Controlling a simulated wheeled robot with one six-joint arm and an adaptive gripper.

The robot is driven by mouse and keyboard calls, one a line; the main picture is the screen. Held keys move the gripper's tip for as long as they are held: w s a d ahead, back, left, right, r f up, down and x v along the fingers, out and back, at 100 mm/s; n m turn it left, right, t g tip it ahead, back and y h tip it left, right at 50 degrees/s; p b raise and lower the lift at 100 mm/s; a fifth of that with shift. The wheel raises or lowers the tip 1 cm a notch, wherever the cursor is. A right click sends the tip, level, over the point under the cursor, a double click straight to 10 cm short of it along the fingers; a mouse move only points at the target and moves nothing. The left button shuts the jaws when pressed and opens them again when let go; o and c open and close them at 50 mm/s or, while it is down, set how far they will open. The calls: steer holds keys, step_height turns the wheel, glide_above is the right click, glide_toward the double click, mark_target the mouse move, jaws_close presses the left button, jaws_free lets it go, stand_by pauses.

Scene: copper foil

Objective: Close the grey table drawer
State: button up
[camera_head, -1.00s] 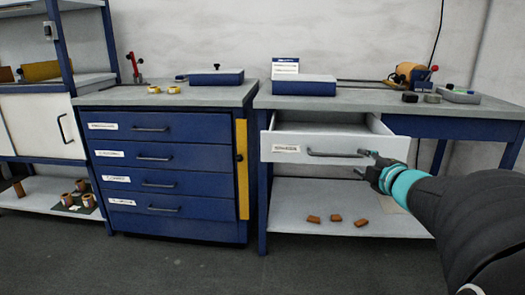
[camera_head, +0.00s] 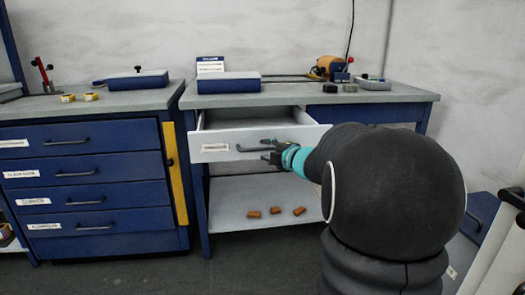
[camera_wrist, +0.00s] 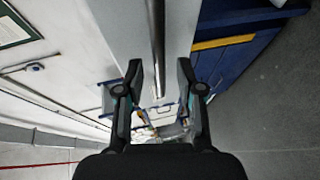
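The grey table drawer (camera_head: 230,138) is pulled out under the grey tabletop, and its inside shows from above. Its front has a white label and a dark horizontal bar handle (camera_head: 249,148). My gripper (camera_head: 267,150) is at the right part of the handle in the head view. In the wrist view my gripper (camera_wrist: 158,78) has its two fingers spread apart, with the handle bar (camera_wrist: 157,40) lined up between them and the pale drawer front (camera_wrist: 118,28) behind. I cannot tell whether the fingers touch the bar.
A blue cabinet (camera_head: 100,215) with several shut drawers and a yellow side strip stands on the left. A lower shelf (camera_head: 235,190) holds small orange-brown pieces (camera_head: 276,211). A blue box (camera_head: 228,83) and an orange machine (camera_head: 328,66) stand on the tabletop (camera_head: 300,95). Floor shows in front.

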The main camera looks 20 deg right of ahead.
steer(key=shift+x, duration=1.15)
jaws_close()
